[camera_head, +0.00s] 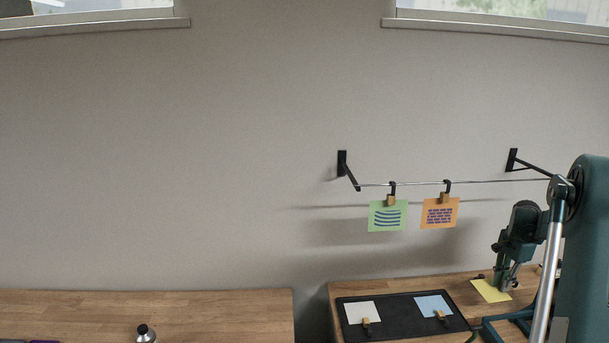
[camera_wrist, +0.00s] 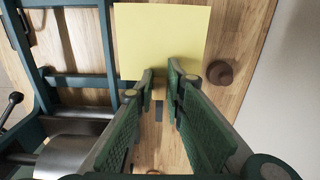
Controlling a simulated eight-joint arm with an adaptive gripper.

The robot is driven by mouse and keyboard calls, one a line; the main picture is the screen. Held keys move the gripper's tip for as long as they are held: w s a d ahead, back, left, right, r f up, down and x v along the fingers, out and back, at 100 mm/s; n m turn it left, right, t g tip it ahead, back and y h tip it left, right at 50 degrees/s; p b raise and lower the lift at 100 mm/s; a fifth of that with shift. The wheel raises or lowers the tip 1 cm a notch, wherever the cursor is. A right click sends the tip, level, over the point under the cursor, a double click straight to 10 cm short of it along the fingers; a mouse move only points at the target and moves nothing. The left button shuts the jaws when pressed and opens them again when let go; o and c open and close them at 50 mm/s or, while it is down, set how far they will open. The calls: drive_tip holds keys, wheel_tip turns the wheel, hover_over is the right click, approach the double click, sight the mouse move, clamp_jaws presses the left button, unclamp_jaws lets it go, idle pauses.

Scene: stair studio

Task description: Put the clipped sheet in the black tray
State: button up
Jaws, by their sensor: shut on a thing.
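My gripper (camera_head: 505,284) is at the right in the head view, over the wooden table right of the black tray. In the wrist view its green-padded fingers (camera_wrist: 161,82) are shut on the small wooden clip (camera_wrist: 158,92) at the near edge of a plain yellow sheet (camera_wrist: 162,40). The yellow sheet also shows in the head view (camera_head: 489,291), close to the tabletop; I cannot tell whether it touches. The black tray (camera_head: 396,314) lies flat on the table and holds a white clipped sheet (camera_head: 362,312) and a light blue clipped sheet (camera_head: 434,304).
A green sheet (camera_head: 387,217) and an orange sheet (camera_head: 439,213) hang by clips from a wire (camera_head: 415,184) on the wall. A brown round object (camera_wrist: 220,72) stands beside the yellow sheet. A bottle (camera_head: 145,333) is on the left table (camera_head: 220,308), across a gap.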

drive_tip(key=s+a+r+n+b, duration=0.1)
drive_tip(key=s+a+r+n, duration=0.1)
drive_tip(key=s+r, duration=0.4)
drive_tip(key=s+a+r+n+b, duration=0.1)
drive_tip(key=s+r+n, duration=0.3)
drive_tip(key=r, duration=0.9)
drive_tip(key=s+a+r+n+b, duration=0.2)
drive_tip(key=s+r+n, duration=0.1)
drive_tip(key=s+r, duration=0.5)
wheel_tip(320, 180, up, 2)
drive_tip(key=shift+a+r+n, duration=0.15)
drive_tip(key=shift+a+n, duration=0.2)
drive_tip(key=shift+n, duration=0.05)
drive_tip(key=w+d+f+m+p, duration=0.1)
drive_tip(key=w+d+f+m, duration=0.1)
drive_tip(key=w+f, duration=0.4)
drive_tip(key=w+d+f+m+p, duration=0.1)
drive_tip(key=w+f+m, duration=0.3)
drive_tip(key=f, duration=0.9)
drive_tip(key=w+d+f+m+p, duration=0.2)
drive_tip(key=w+f+m, duration=0.1)
drive_tip(key=w+f, duration=0.5)
drive_tip(key=shift+d+f+m, duration=0.2)
drive_tip(key=shift+f, duration=0.45)
drive_tip(key=shift+d+f+m, duration=0.15)
drive_tip(key=shift+f+m, duration=0.05)
drive_tip(key=shift+f, duration=0.4)
drive_tip(key=shift+w+f, duration=0.15)
drive_tip(key=shift+f, duration=0.1)
